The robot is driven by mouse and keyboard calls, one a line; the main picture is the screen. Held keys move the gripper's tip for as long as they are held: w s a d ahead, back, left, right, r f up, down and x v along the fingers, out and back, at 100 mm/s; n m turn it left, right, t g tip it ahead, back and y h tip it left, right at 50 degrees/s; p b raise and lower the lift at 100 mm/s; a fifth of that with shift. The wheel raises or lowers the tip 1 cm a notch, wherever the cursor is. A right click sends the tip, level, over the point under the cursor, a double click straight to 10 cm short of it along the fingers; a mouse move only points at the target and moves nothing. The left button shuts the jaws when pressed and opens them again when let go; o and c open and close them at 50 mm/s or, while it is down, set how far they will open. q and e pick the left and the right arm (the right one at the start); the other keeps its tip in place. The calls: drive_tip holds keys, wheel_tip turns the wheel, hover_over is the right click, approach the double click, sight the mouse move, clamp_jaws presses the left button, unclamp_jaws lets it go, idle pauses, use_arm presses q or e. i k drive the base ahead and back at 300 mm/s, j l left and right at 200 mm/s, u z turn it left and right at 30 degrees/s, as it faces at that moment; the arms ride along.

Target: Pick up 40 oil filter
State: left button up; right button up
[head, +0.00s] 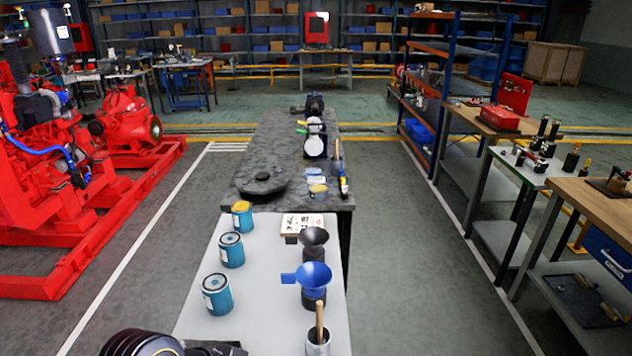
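Several teal-blue cylinders, which look like filters, stand upright on the left side of the light grey table top (265,300). The nearest teal canister (217,295) has a white label and a pale top with a dark ring. A second similar canister (231,250) stands behind it. A smaller canister with a yellow top (242,217) stands farther back. No number is readable, so I cannot tell which one is the 40 oil filter. Neither gripper's fingers show. A dark ribbed rounded part at the bottom edge is cut off; I cannot tell what it is.
On the right of the table stand a blue funnel (313,275), a dark funnel (314,237) and a metal cup (318,343) with a wooden handle. A white card (302,224) lies behind. The red pumpset (80,190) is left; workbenches are right.

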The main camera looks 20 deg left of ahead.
sight(242, 216)
drive_tip(key=u, duration=1.3)
drive_tip(key=k+j, duration=0.1)
drive_tip(key=j, duration=0.15)
drive_tip(key=k+j, duration=0.1)
drive_tip(key=j+z, duration=0.2)
drive_tip(key=j, duration=0.9)
drive_tip(key=j+z, duration=0.15)
drive_tip(key=j, duration=0.95)
drive_tip(key=i+j+z, duration=0.1)
drive_tip(key=i+j, duration=0.15)
drive_tip(key=i+j+z, duration=0.1)
drive_tip(key=j, duration=0.35)
drive_tip(key=i+j+z, duration=0.1)
drive_tip(key=i+j, duration=0.2)
drive_tip(key=i+j+z, duration=0.1)
drive_tip(key=j, duration=0.35)
drive_tip(key=i+j+z, duration=0.1)
drive_tip(key=i+j, duration=0.2)
drive_tip(key=i+j+z, duration=0.15)
drive_tip(key=i, duration=0.35)
drive_tip(key=i+j+z, duration=0.1)
drive_tip(key=i, duration=0.45)
drive_tip(key=i+l, duration=0.3)
